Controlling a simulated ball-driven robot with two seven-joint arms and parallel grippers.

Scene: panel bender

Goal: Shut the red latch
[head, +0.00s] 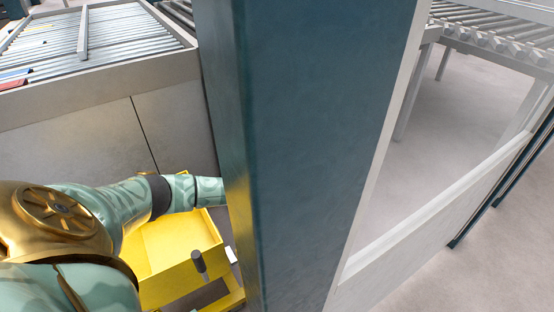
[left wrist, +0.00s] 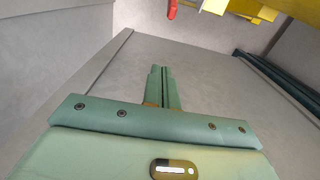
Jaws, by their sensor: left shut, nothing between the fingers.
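A small red part (left wrist: 172,9), which looks like the red latch, shows at the top edge of the left wrist view and is cut off by it. My left gripper (left wrist: 161,70) is shut and empty, its fingers together in front of a plain grey panel. The red part lies beyond the fingertips, apart from them. In the head view my left arm reaches in from the left and passes behind a dark teal post, which hides the gripper. I cannot make out the latch in the head view. My right gripper is in neither view.
The dark teal post (head: 310,130) blocks the middle of the head view. A yellow box-like part (head: 180,245) lies below my left arm. A roller table (head: 90,45) stands at the upper left, another conveyor (head: 490,30) at the upper right. Grey floor (head: 460,110) is open at the right.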

